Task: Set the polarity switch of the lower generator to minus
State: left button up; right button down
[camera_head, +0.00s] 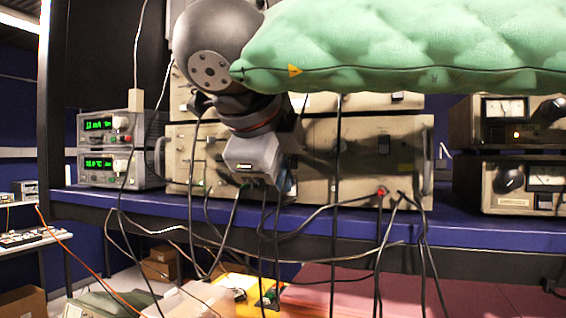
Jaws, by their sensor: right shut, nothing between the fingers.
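The lower generator (385,155) is the wide beige unit with side handles, standing on the blue shelf in the middle of the camera_head view. The upper generator (317,102) sits on top of it, largely covered by my arm. My right gripper (270,182) is in front of the left-middle part of the lower generator's panel, pointing down toward its lower edge. Its jaws are shut and empty. Whether it touches the panel cannot be told. I cannot make out the polarity switch or its setting; the gripper hides part of the panel. My left gripper is not in view.
Black cables (337,210) hang across the panel and below the shelf (470,215). A red plug (381,191) sits low on the panel's right half. Two green-display supplies (103,125) stand at left, and metered units (508,185) at right.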

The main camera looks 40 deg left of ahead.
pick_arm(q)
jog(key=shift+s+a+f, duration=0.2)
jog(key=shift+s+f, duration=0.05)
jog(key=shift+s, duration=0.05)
pick_arm(e)
jog(key=shift+w+a, duration=0.1)
jog(key=shift+w, duration=0.2)
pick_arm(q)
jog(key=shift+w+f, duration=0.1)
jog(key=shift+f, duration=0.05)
pick_arm(e)
jog(key=shift+w, duration=0.1)
jog(key=shift+w+a+r+g+b, duration=0.1)
jog(key=shift+w+r+g+b, duration=0.1)
jog(key=shift+g+b, duration=0.25)
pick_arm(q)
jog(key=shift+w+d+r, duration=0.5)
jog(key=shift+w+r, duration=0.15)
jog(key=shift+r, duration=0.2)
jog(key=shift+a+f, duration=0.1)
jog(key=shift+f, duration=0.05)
pick_arm(e)
jog(key=shift+r, duration=0.75)
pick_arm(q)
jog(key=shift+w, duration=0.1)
